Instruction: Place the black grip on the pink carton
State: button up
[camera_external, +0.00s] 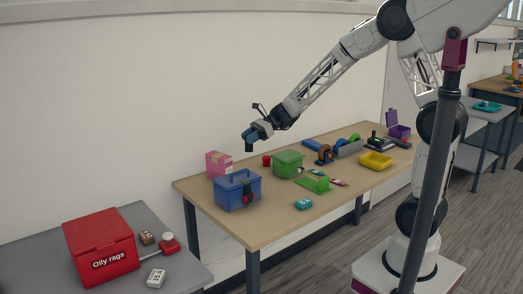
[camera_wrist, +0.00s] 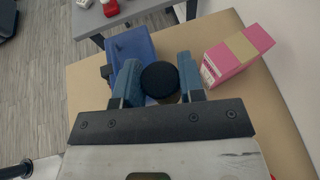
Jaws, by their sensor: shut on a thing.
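My gripper (camera_wrist: 160,82) is shut on the black grip (camera_wrist: 160,78), whose round dark end shows between the blue fingers in the wrist view. In the external view my gripper (camera_external: 254,135) is in the air above the back left of the table, with the black grip (camera_external: 249,148) hanging below it. The pink carton (camera_external: 218,165) stands upright at the table's back left, to the left of the grip and lower.
A blue box (camera_external: 238,190) stands in front of the carton. A red "Oily rags" bin (camera_external: 101,247) is on the grey table.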

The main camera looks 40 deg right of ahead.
jog(key=w+a, duration=0.2)
jog(key=w, duration=0.3)
jog(key=w+a+f, duration=0.1)
jog(key=w, duration=0.4)
jog(key=w+a, duration=0.2)
jog(key=w, duration=0.3)
jog(key=shift+a+f, duration=0.25)
jog(key=shift+a, duration=0.05)
jog(key=shift+f, duration=1.75)
jog(key=shift+f, duration=0.2)
jog(key=o, duration=0.9)
jog(key=shift+r, duration=0.2)
jog(key=v, duration=1.2)
